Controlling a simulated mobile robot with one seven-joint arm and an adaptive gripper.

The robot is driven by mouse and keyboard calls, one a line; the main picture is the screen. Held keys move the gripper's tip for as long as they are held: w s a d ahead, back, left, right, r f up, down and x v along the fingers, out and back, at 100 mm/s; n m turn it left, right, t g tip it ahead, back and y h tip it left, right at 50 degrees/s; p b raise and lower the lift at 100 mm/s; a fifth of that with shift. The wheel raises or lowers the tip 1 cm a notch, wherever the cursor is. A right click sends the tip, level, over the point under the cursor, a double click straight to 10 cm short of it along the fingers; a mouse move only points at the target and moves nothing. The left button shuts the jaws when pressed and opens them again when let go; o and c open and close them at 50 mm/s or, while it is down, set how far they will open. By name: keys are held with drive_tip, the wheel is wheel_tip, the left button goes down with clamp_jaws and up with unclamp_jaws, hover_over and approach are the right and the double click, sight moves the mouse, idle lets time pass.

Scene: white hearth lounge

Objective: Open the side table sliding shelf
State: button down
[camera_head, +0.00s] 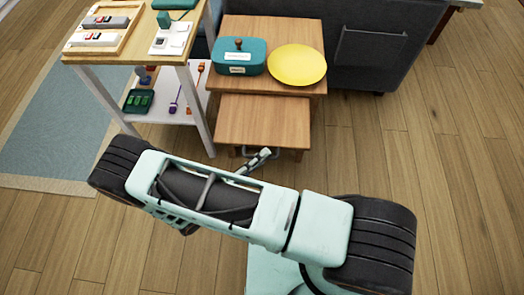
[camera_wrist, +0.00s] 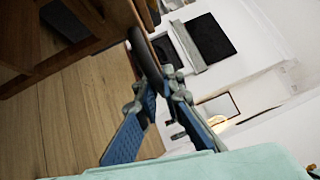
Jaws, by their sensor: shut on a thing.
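The wooden side table (camera_head: 303,34) stands at upper centre in the head view. Its sliding shelf (camera_head: 262,122) sits below the top and juts out toward me, with a broad stretch of its surface showing. A dark handle (camera_head: 240,152) is at the shelf's front edge. My gripper (camera_head: 262,154) is at that edge and is shut on the handle. In the wrist view the dark curved handle (camera_wrist: 144,52) runs between the gripper's fingers, and part of the brown wooden table (camera_wrist: 85,42) shows at upper left. The exact contact is partly hidden.
A teal box (camera_head: 239,62) and a yellow plate (camera_head: 297,65) are on the table top. A white-legged shelf unit (camera_head: 197,107) with several small items stands close on the left. A dark grey sofa (camera_head: 372,50) is behind right. The wooden floor (camera_head: 440,180) at right is clear.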

drive_tip(key=shift+a, duration=0.1)
drive_tip(key=c, duration=2.1)
unclamp_jaws()
drive_tip(key=v, duration=1.2)
